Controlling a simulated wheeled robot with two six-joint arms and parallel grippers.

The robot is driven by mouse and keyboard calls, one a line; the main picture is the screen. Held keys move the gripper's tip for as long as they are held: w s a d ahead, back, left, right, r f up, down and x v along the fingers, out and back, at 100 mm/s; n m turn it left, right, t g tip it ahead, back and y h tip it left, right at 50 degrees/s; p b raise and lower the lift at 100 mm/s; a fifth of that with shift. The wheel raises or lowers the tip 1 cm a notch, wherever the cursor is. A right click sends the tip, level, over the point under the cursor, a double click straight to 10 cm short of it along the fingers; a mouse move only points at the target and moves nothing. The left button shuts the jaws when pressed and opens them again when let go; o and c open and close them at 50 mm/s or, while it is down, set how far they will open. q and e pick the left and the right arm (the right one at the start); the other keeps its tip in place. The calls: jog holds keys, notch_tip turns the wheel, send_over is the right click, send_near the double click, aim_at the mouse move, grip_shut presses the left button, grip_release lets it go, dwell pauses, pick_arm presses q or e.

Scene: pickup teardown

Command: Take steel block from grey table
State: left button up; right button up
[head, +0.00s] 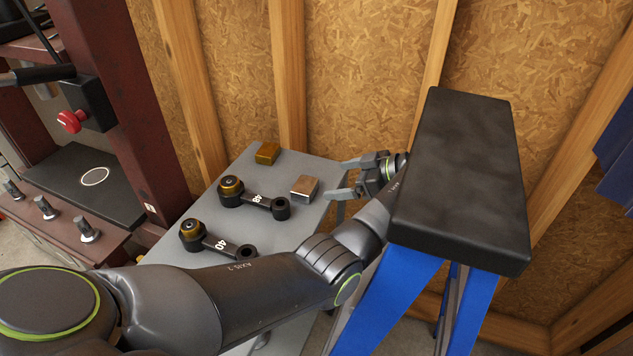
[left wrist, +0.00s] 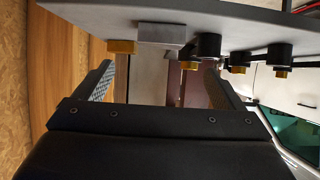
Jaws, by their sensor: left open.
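The steel block (head: 304,188) is a small silvery block near the right edge of the grey table (head: 262,228). In the left wrist view the steel block (left wrist: 160,33) shows ahead of the fingers, on the table (left wrist: 225,14) across the top of the picture. My left gripper (head: 341,179) is just right of the block, beyond the table edge. Its two fingers point toward the block and are apart, with nothing between them; they also frame the left wrist view (left wrist: 158,78). My right gripper is not in view.
A brass-coloured block (head: 267,153) sits behind the steel block. Two black link parts, marked 48 (head: 255,199) and 40 (head: 216,243), lie to the left and front. A black-topped blue stand (head: 462,180) is close on the right. A dark red press frame (head: 125,110) stands left.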

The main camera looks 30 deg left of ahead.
aim_at(304, 184)
pick_arm(q)
jog(key=x, duration=0.5)
jog(key=shift+s+a+b, duration=0.15)
jog(key=shift+a+b, duration=0.1)
jog(key=shift+b, duration=0.1)
jog(key=p+x, duration=0.1)
jog(key=x, duration=0.5)
jog(key=shift+p, duration=0.3)
jog(key=shift+a+f, duration=0.2)
jog(key=shift+a, duration=0.05)
jog(key=shift+d, duration=0.1)
jog(key=shift+c, duration=0.4)
jog(key=c, duration=1.5)
jog(key=shift+r, duration=0.15)
jog(key=shift+c, duration=0.7)
